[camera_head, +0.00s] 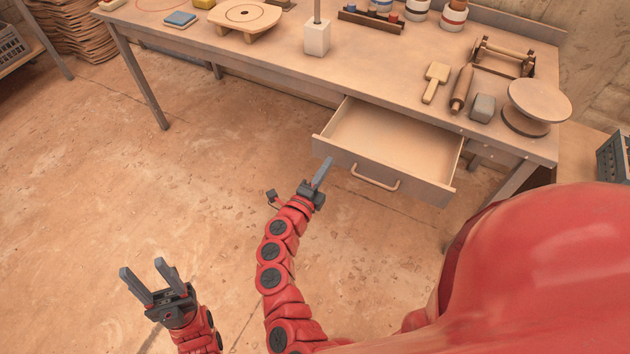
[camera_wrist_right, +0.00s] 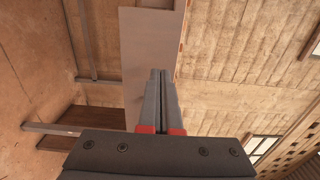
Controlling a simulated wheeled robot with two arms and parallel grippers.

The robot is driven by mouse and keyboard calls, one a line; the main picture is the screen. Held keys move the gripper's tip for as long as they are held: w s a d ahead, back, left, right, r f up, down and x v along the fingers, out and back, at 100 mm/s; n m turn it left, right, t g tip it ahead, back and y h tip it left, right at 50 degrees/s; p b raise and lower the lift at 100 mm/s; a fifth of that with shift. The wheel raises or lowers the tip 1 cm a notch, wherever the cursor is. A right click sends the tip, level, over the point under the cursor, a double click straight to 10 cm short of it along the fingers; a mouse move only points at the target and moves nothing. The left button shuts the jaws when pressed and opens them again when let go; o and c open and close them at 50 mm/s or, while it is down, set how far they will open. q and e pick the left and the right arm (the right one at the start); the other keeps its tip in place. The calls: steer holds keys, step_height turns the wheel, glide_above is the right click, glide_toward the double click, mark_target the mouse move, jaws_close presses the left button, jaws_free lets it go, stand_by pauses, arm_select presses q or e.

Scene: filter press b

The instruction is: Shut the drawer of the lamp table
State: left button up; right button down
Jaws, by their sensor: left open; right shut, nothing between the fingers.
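The lamp table (camera_head: 270,55) has one drawer (camera_head: 388,145) under its right half. The drawer stands pulled out and looks empty inside, with a curved handle (camera_head: 375,179) on its grey front. My right gripper (camera_head: 324,170) is shut and empty, its tip close to the left end of the drawer front; I cannot tell whether it touches. In the right wrist view its closed fingers (camera_wrist_right: 160,90) point at a plain grey panel (camera_wrist_right: 150,45), apparently the drawer front. My left gripper (camera_head: 142,268) is open and empty, low over the floor at the left, away from the drawer.
On the tabletop are a mallet (camera_head: 436,82), a rolling pin (camera_head: 461,90), a grey block (camera_head: 483,107), a round turntable (camera_head: 538,104) and a white block with a rod (camera_head: 317,38). A table leg (camera_head: 146,85) stands at left. The floor (camera_head: 200,160) before the table is clear.

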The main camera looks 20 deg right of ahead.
steer(key=shift+x, duration=1.4)
